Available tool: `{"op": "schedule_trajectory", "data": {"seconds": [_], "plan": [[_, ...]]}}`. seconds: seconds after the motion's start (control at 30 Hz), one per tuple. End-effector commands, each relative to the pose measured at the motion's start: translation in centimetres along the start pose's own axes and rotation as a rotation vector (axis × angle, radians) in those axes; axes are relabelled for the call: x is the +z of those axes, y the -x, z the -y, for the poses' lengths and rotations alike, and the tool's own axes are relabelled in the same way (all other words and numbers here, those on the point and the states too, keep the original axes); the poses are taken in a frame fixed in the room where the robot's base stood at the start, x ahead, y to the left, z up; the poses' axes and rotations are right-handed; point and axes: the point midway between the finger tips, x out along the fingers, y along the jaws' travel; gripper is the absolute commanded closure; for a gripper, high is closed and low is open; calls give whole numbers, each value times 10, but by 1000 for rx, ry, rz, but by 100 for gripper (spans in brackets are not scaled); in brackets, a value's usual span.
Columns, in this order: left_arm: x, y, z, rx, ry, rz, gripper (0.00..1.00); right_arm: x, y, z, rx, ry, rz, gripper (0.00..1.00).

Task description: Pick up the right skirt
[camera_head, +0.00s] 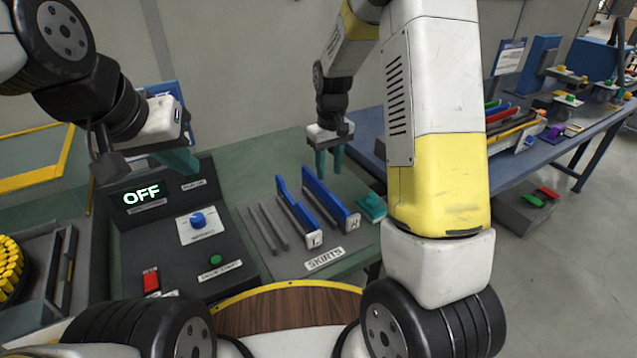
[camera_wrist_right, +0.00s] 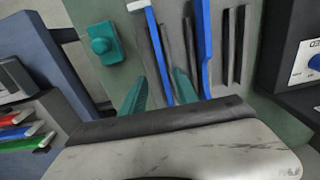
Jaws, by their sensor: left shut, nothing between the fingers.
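The right skirt (camera_head: 332,205) is a long blue bar with a white end marked R, standing in the rack labelled SKIRTS. The left skirt (camera_head: 297,214), blue with a white end marked L, stands beside it. My right gripper (camera_head: 329,162) is open above the far part of the rack, its teal fingers pointing down. In the right wrist view the right skirt (camera_wrist_right: 159,55) runs between the two spread fingers, which look apart from it; the left skirt (camera_wrist_right: 204,45) lies to its right. My left gripper (camera_head: 178,161) is shut and empty above the control box.
The control box (camera_head: 190,235) with its OFF display stands left of the rack. Empty dark slots (camera_head: 265,228) lie left of the skirts. A teal block (camera_head: 371,207) sits right of the right skirt. A blue table (camera_head: 560,120) with parts stands at the right.

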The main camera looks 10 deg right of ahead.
Motion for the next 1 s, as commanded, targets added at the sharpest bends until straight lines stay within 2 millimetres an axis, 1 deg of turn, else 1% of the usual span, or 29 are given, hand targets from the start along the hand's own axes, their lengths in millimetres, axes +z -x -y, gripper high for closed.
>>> {"op": "schedule_trajectory", "data": {"seconds": [0.03, 0.37, 0.5, 0.6, 0.73, 0.93, 0.97, 1.0], "plan": [[0, 0, 0, 0, 0, 0, 100, -1, -6, 0, 2, 4, 8, 64], [0, 0, 0, 0, 0, 0, 100, -6, -43, 1, 3, 7, 13, 64], [0, 0, 0, 0, 0, 0, 100, -14, -64, 4, 2, 6, 12, 64], [0, 0, 0, 0, 0, 0, 100, -14, -77, 4, 2, 6, 12, 64], [0, 0, 0, 0, 0, 0, 100, -14, -84, 4, 2, 6, 11, 64], [0, 0, 0, 0, 0, 0, 100, -14, -84, 4, 3, 6, 10, 64], [0, 0, 0, 0, 0, 0, 100, -14, -84, 4, 3, 6, 10, 68], [0, 0, 0, 0, 0, 0, 100, -14, -84, 4, 3, 6, 10, 75]]}}
